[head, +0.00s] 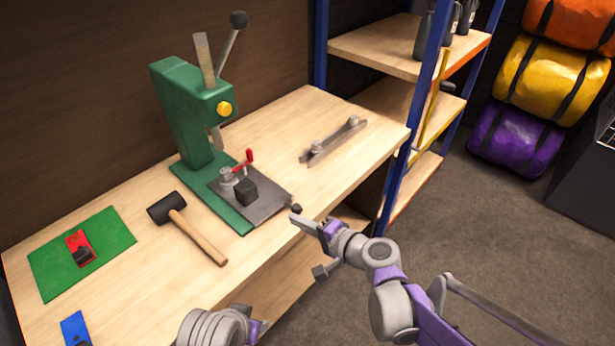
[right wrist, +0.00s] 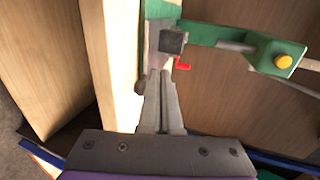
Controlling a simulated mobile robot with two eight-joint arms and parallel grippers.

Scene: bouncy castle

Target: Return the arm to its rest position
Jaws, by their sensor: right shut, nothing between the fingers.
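My right gripper (head: 297,216) is at the front edge of the workbench (head: 290,130), just right of the green press's metal plate. In the right wrist view its two fingers (right wrist: 162,80) lie together with nothing between them. The fingertips overlap the press's plate in that view; I cannot tell the exact gap. My right arm reaches in from the lower right. Grey and purple parts of my own body show at the bottom middle, but no left gripper fingers are visible.
The green lever press (head: 190,110) has a red-handled clamp and dark block on its plate. A mallet (head: 190,228), green mat (head: 105,238), blue item (head: 75,328) and metal bar (head: 334,139) lie on the bench. Blue-post shelving (head: 395,55) stands right; the carpet in front is clear.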

